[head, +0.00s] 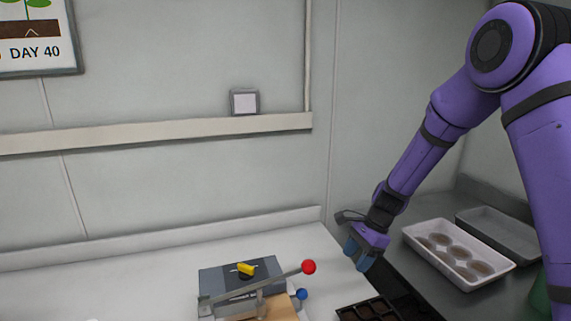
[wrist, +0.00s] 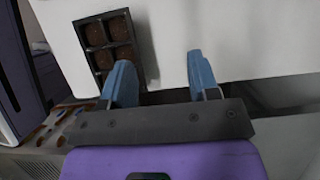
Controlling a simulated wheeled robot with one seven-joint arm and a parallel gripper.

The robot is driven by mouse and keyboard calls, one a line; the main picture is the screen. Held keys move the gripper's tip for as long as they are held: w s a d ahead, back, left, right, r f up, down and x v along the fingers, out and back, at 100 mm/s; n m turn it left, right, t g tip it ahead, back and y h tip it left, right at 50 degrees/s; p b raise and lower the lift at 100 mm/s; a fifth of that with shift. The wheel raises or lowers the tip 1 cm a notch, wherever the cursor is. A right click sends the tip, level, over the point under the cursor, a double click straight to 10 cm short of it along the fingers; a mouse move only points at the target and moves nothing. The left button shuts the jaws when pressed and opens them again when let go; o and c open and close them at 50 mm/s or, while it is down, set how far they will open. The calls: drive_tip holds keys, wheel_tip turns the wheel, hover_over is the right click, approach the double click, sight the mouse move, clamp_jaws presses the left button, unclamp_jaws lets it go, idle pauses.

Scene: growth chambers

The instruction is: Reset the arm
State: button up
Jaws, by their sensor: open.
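My purple arm comes down from the upper right in the head view, with my gripper (head: 358,255) low beside the right edge of the white bench. In the wrist view, the two blue fingers of my gripper (wrist: 160,85) stand well apart with nothing between them. A dark seedling tray (head: 368,309) with brown cells lies below and in front of my gripper. It also shows in the wrist view (wrist: 135,72), to the left of and beyond the left finger. I see no contact between my fingers and anything.
A device with a red-knobbed lever (head: 309,267) and a yellow piece (head: 246,269) stands on the white bench (head: 150,285) left of my gripper. A white tray with round cups (head: 470,281) and a grey tray (head: 505,232) lie on the right counter. The bench's left part is clear.

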drive_tip(key=s+d+r+n+t+h, duration=0.1)
drive_tip(key=s+d+r+n, duration=0.1)
drive_tip(key=s+r, duration=0.35)
drive_tip(key=s+d+r+n+t, duration=0.1)
drive_tip(key=s+d+r+n, duration=0.15)
drive_tip(key=r, duration=0.55)
drive_tip(key=s+d+r+n+t+h, duration=0.1)
drive_tip(key=s+r+n, duration=0.2)
drive_tip(key=r, duration=0.4)
drive_tip(key=s+d+r+n+t+h, duration=0.1)
drive_tip(key=s+d+r+n+t, duration=0.1)
drive_tip(key=s, duration=0.8)
drive_tip(key=s+d+r+n+t+h, duration=0.1)
drive_tip(key=s+d+r+n, duration=0.3)
drive_tip(key=s, duration=0.5)
wheel_tip(320, 180, up, 2)
drive_tip(key=shift+s+d+r+n+t+h, duration=0.15)
drive_tip(key=shift+s+r+n+t+h, duration=0.05)
drive_tip(key=shift+s+n+t+h, duration=0.25)
drive_tip(key=shift+w, duration=0.1)
drive_tip(key=shift+c, duration=0.2)
